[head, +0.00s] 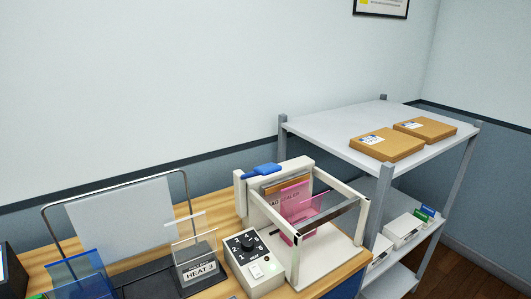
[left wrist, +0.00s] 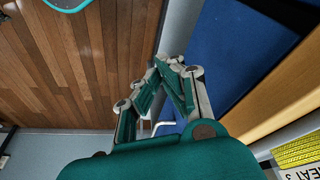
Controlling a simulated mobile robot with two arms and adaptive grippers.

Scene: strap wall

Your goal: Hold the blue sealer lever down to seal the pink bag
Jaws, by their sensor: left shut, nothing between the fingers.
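The sealer (head: 248,210), a cream machine with an open metal frame, stands at the right end of the bench in the head view. Its blue lever (head: 265,170) lies across the top of its back part, with nothing touching it. The pink bag (head: 297,203) hangs upright in the sealer, in front of a brown panel; its lower part is partly behind the frame. My left gripper (left wrist: 172,64) shows only in the left wrist view, fingers together and empty, away from the lever and bag. My right gripper is in neither view.
A control box (head: 253,262) with a dial stands left of the sealer's front. A HEAT 3 sign (head: 199,271) and a wire-framed sheet (head: 120,220) stand further left. A grey shelf (head: 335,128) on the right holds brown boxes (head: 387,145). The wrist view shows wooden floor (left wrist: 60,70).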

